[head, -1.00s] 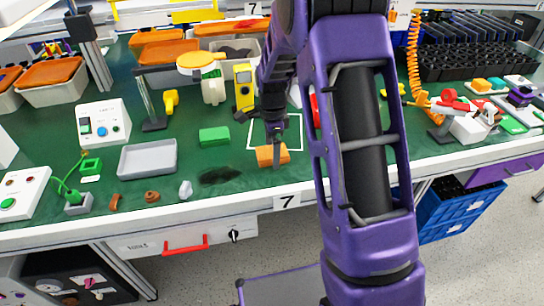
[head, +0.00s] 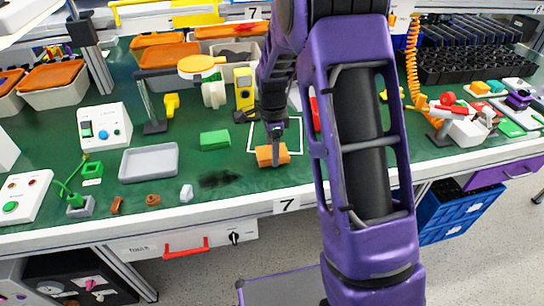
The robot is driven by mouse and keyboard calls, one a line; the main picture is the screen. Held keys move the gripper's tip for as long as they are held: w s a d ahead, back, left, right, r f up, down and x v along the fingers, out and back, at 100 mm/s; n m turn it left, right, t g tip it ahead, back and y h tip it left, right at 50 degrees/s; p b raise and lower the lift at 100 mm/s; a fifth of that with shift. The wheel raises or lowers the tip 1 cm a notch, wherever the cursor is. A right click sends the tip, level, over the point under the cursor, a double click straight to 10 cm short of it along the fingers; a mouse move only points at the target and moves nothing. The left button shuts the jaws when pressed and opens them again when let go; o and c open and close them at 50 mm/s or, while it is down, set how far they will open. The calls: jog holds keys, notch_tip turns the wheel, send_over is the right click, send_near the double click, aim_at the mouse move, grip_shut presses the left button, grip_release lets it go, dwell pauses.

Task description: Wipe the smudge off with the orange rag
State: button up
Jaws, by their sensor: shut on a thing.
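The orange rag (head: 265,156) is a small block-like piece at the front of the green bench top, by the lower left of a white outlined square. My gripper (head: 274,150) points down and is shut on the rag. I cannot tell whether the rag touches the bench. The smudge (head: 220,179) is a dark patch on the green surface, to the left of the rag and nearer the bench's front edge. The rag and the smudge are apart.
A green block (head: 214,140) lies behind the smudge. A small whitish piece (head: 186,192) lies left of the smudge, and a grey tray (head: 149,162) stands farther left. A yellow meter (head: 243,92) stands behind my gripper. The bench between rag and smudge is clear.

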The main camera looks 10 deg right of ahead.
jog(key=shift+r+p, duration=1.5)
jog(key=shift+r, duration=0.85)
jog(key=s+n, duration=0.1)
jog(key=n, duration=0.1)
jog(key=s+n, duration=0.1)
jog(key=n, duration=0.1)
jog(key=shift+f+n+p, duration=0.1)
jog(key=shift+n+p, duration=0.2)
jog(key=shift+p, duration=0.05)
jog(key=s+n, duration=0.1)
jog(key=n, duration=0.1)
jog(key=s+n, duration=0.1)
jog(key=n, duration=0.2)
jog(key=shift+s+f+p, duration=0.1)
jog(key=shift+s+p, duration=0.1)
jog(key=shift+p, duration=0.15)
jog(key=n, duration=0.2)
jog(key=s+n, duration=0.1)
jog(key=shift+s+f+n, duration=0.1)
jog(key=shift+s+n, duration=0.2)
jog(key=shift+n, duration=0.1)
jog(key=s+n, duration=0.1)
jog(key=n, duration=0.1)
jog(key=s+n+p, duration=0.1)
jog(key=n, duration=0.1)
jog(key=shift+f+n, duration=0.15)
jog(key=shift+n, duration=0.15)
